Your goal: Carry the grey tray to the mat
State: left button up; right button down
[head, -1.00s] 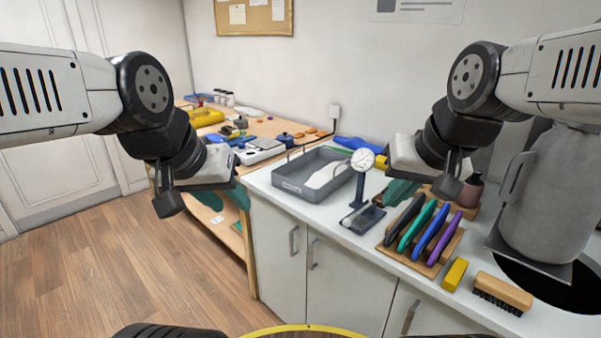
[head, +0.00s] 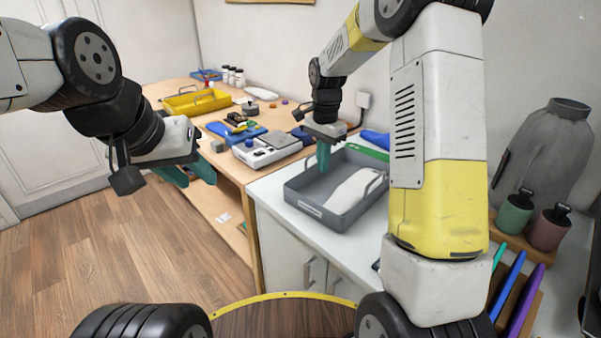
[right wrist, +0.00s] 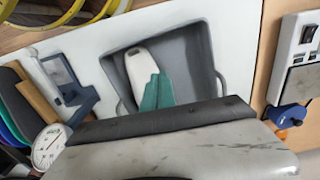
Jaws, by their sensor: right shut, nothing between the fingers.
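The grey tray (head: 300,205) stands on the white counter, with a wire handle at its right end and a white insole (head: 353,190) lying in it. The tray also shows in the right wrist view (right wrist: 203,55). My right gripper (head: 323,172) is shut and empty, its green fingers pointing down over the tray's far left part. In the right wrist view its fingers (right wrist: 158,92) overlap the insole; contact cannot be told. My left gripper (head: 190,178) is open and empty, over the floor left of the wooden table. A blue mat-like piece (head: 218,128) lies under tools on that table.
A white device (head: 250,157) with a grey top sits on the wooden table near the counter. A yellow tray (head: 190,104) and several small items are behind it. My right arm hides much of the counter.

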notch_tip(320, 180, down, 10)
jog(key=shift+f, duration=0.2)
jog(key=shift+s+a+r, duration=0.2)
jog(key=shift+s+a, duration=0.65)
jog(key=shift+a, duration=0.3)
jog(key=shift+s+a, duration=0.35)
jog(key=shift+a, duration=0.1)
jog(key=s+a, duration=0.8)
jog(key=a, duration=0.2)
jog(key=shift+s+a, duration=0.2)
jog(key=shift+a, duration=0.15)
